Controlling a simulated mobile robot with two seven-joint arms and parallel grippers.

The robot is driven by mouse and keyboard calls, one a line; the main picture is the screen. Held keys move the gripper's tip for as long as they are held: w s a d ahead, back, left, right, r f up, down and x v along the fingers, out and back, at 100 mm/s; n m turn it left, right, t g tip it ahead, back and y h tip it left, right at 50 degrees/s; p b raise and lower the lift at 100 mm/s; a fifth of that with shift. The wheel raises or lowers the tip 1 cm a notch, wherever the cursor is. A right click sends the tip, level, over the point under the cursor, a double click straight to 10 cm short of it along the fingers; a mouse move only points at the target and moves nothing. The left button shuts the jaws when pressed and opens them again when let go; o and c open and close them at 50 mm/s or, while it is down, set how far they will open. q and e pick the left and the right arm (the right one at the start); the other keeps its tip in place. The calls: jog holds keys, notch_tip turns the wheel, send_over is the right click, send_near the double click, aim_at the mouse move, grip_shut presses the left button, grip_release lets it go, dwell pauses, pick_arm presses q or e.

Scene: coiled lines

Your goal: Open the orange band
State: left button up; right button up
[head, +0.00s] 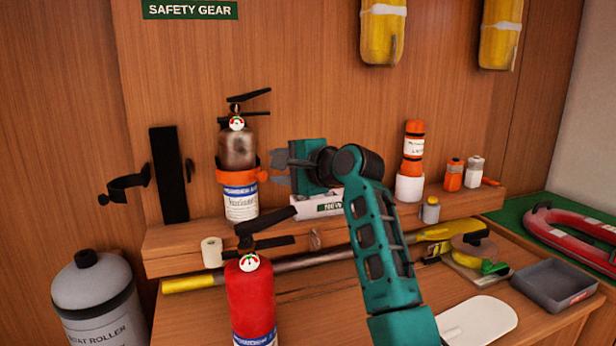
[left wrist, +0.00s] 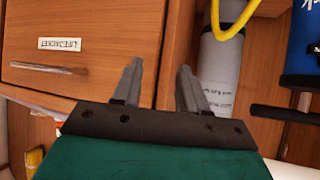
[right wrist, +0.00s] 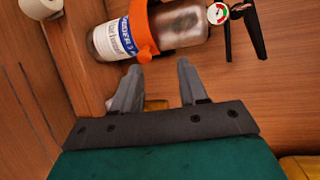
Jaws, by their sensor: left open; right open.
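The orange band (head: 233,177) is wrapped around a worn, brownish extinguisher (head: 237,150) standing upright on the wooden ledge. The right wrist view also shows the orange band (right wrist: 143,32), with the extinguisher's label beside it. My right gripper (head: 280,168) is open and empty, just right of the band and apart from it, fingers pointing at it. Its fingers also show in the right wrist view (right wrist: 161,82). My left gripper (left wrist: 158,85) is open and empty in front of a drawer and a grey cylinder, outside the head view. The band's back side is hidden.
A red extinguisher (head: 250,295) stands in front of the ledge, below the band. A black wall bracket (head: 126,187) and black plate (head: 169,175) are to the left. A white box (head: 316,207) and a paper roll (head: 211,252) sit nearby.

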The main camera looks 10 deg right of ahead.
jog(key=f+v, duration=0.1)
jog(key=v, duration=0.6)
jog(key=shift+s+d+f, duration=0.2)
jog(key=shift+s+f, duration=0.05)
jog(key=shift+f, duration=0.1)
dwell(0.4)
